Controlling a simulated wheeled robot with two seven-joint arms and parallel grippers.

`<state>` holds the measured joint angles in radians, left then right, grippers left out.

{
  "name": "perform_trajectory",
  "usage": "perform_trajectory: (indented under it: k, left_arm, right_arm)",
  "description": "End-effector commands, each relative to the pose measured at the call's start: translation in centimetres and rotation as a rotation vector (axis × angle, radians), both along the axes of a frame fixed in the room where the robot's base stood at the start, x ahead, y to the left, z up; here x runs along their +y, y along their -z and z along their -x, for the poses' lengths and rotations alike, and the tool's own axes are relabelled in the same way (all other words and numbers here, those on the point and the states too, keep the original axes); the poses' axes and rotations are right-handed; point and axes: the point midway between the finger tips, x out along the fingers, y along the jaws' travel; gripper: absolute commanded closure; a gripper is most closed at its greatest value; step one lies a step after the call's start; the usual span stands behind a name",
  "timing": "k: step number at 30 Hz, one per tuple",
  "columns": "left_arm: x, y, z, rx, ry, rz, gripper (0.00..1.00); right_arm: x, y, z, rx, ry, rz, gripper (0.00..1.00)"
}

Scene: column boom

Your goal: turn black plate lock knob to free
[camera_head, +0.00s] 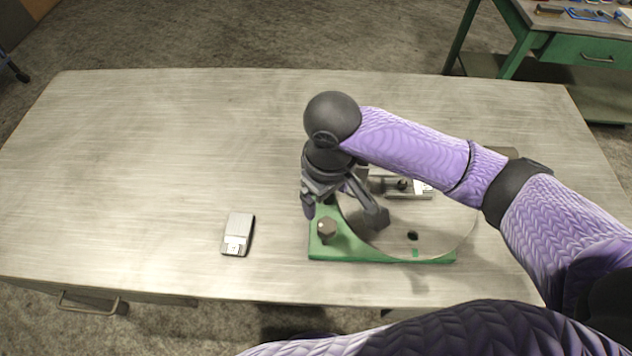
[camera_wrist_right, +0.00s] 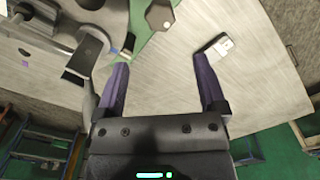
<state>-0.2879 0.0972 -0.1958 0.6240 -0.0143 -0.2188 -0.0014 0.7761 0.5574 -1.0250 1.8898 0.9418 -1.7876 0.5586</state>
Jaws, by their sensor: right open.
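A dark lock knob (camera_head: 326,229) stands on the front left corner of a green base (camera_head: 380,254). My right gripper (camera_head: 343,211) hangs just behind and above the knob in the head view. In the wrist view its two fingers (camera_wrist_right: 162,72) are spread apart with nothing between them. The knob is apart from both fingers. My right arm hides part of the fixture. My left gripper is not in view.
A round grey plate (camera_head: 450,236) lies on the base, with a metal block (camera_head: 408,190) on it. A small grey box (camera_head: 238,234) lies on the table (camera_head: 150,160) left of the base. The table's left half is otherwise clear. A green bench (camera_head: 560,50) stands behind right.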

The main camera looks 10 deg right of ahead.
Motion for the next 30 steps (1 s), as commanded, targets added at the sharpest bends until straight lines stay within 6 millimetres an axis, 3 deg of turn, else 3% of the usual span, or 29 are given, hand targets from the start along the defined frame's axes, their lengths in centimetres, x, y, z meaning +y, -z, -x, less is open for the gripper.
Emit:
perform_trajectory:
  k: [4,9,15,25,26,30]
  left_arm:
    - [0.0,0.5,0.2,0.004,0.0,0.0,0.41]
    - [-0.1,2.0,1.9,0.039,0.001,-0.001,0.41]
    - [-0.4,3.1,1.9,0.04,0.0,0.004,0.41]
    - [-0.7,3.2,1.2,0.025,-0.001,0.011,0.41]
    - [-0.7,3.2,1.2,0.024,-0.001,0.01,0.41]
    - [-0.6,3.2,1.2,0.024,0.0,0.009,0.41]
  right_arm:
    - [-0.3,1.2,-0.1,0.006,0.007,0.01,0.1]
    - [-0.2,5.5,0.0,0.007,0.006,0.01,0.1]
    - [-0.2,9.1,0.0,0.002,0.006,0.008,0.1]
    - [-0.2,9.8,0.0,0.001,0.004,0.007,0.1]
    - [-0.2,9.8,0.0,0.001,0.004,0.007,0.12]
    - [-0.2,9.8,0.0,0.001,0.004,0.007,0.42]
